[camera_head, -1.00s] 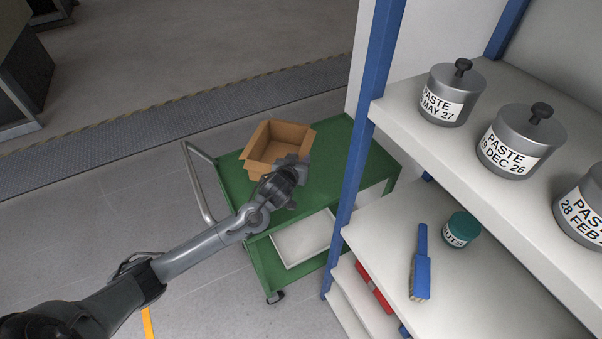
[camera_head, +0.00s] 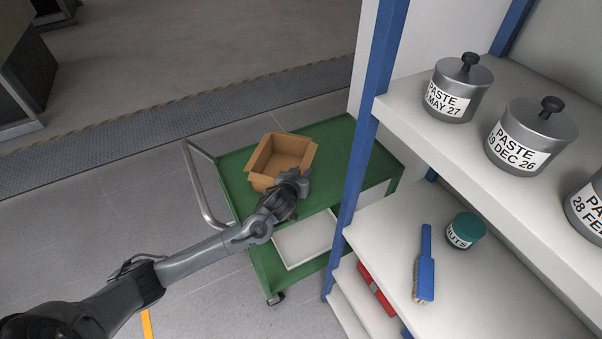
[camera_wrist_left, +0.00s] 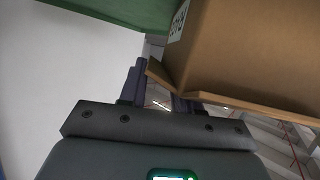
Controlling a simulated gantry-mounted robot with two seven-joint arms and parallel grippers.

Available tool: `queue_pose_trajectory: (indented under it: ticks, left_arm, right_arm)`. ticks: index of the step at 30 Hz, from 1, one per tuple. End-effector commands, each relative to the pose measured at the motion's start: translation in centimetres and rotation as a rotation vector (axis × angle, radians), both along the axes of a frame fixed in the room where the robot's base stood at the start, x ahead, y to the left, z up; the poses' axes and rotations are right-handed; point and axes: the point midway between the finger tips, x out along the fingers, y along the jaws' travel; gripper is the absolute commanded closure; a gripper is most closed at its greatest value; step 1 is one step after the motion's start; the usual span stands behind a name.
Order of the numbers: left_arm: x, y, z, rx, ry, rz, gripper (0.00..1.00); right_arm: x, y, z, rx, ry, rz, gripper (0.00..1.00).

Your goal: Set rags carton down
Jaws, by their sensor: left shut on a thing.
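The rags carton (camera_head: 284,145) is a brown, open-topped box that looks empty. It shows over the top of the green trolley (camera_head: 338,140). My left gripper (camera_head: 298,180) is shut on the near edge of the carton. In the left wrist view, the carton wall (camera_wrist_left: 250,50) fills the upper right, with part of a white label in sight. Its flap lies at the fingers (camera_wrist_left: 160,92). I cannot tell whether the carton's underside touches the trolley top. My right gripper is not in view.
The trolley has a side handle (camera_head: 203,185) and a lower level with a pale tray (camera_head: 300,243). A blue shelf post (camera_head: 365,150) stands close on the right. The shelves hold paste pots (camera_head: 530,135), a blue brush (camera_head: 425,265) and a teal jar (camera_head: 465,231). Green top is free right of the carton.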

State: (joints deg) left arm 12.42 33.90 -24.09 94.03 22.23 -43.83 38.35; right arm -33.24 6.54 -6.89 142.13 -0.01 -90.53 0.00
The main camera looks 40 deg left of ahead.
Motion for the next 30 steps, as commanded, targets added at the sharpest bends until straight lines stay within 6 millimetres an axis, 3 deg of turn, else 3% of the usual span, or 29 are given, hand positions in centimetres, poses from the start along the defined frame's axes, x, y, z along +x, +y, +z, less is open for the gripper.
queue_pose_trajectory:
  ticks: [1, 2, 6, 17, 23, 30]
  left_arm:
    - [0.0, 0.0, -0.2, -0.001, 0.001, 0.0, 1.0]
    - [0.0, 0.0, -0.2, -0.001, 0.001, 0.0, 0.65]
    - [0.0, 0.0, -0.2, 0.0, 0.001, 0.0, 0.43]
    - [-0.1, 0.0, 0.2, 0.0, 0.001, 0.0, 0.42]
    - [-2.2, -0.8, 1.1, -0.001, 0.002, -0.001, 0.42]
    - [-6.0, -2.3, 2.8, -0.002, 0.001, -0.003, 0.42]
  right_arm:
    - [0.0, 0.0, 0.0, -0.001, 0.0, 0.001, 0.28]
    - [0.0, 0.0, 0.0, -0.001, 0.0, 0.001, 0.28]
    - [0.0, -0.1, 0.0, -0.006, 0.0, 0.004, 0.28]
    - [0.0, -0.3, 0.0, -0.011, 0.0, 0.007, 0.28]
    - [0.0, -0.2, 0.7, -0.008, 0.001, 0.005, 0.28]
    - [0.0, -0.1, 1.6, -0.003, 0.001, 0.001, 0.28]
